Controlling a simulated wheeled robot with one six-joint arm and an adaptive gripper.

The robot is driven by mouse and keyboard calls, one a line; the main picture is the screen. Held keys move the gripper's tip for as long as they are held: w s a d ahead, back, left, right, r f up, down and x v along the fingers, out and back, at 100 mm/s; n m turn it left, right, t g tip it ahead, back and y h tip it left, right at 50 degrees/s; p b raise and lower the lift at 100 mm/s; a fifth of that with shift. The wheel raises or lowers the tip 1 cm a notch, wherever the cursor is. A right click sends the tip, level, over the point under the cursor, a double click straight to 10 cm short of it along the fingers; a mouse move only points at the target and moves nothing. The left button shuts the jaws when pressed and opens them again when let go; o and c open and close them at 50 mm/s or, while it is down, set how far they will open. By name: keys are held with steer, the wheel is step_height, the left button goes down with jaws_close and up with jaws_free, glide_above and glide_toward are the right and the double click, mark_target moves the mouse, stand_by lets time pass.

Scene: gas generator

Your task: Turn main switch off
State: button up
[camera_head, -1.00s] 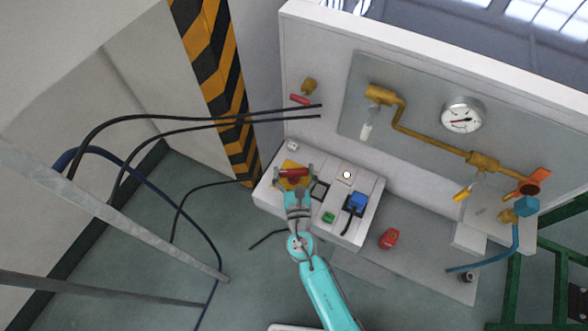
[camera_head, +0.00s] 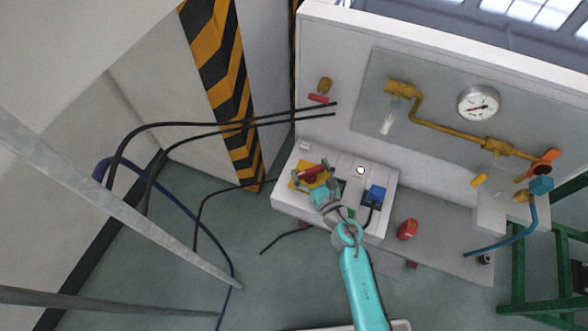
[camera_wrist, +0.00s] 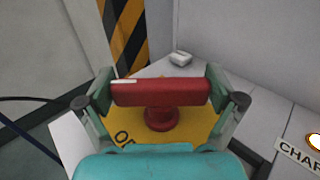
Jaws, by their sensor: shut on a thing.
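The main switch has a red bar handle (camera_head: 313,173) on a yellow plate (camera_head: 297,181), on top of a white control box (camera_head: 291,200). In the wrist view the red handle (camera_wrist: 160,93) lies across the picture, with a white mark near its left end and a round red hub below. My gripper (camera_head: 315,175) is shut on the handle, one finger at each end, as the wrist view also shows (camera_wrist: 162,88). In the head view the handle is tilted, right end higher. Dark letters on the yellow plate (camera_wrist: 197,127) are partly hidden by my gripper.
A lit round button (camera_head: 361,170) and a blue plug (camera_head: 376,193) with a black cable are right of the switch. A red object (camera_head: 407,229) lies farther right. Brass pipes and a gauge (camera_head: 479,103) are on the panel behind. Black cables hang at left.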

steer(key=shift+s+d+y, duration=0.25)
steer(key=shift+d+y, duration=0.1)
steer(key=shift+y, duration=0.05)
steer(key=shift+s+a+r+n+y, duration=0.1)
steer(key=shift+a+r+n+y, duration=0.1)
steer(key=shift+n+y, duration=0.45)
steer(key=shift+r+g, duration=0.1)
steer(key=shift+g, duration=0.2)
steer(key=o, duration=1.2)
steer(key=shift+o, duration=0.7)
steer(key=shift+s+r, duration=0.1)
steer(key=shift+r, duration=0.1)
steer(key=shift+f, duration=0.1)
step_height(320, 180, up, 10)
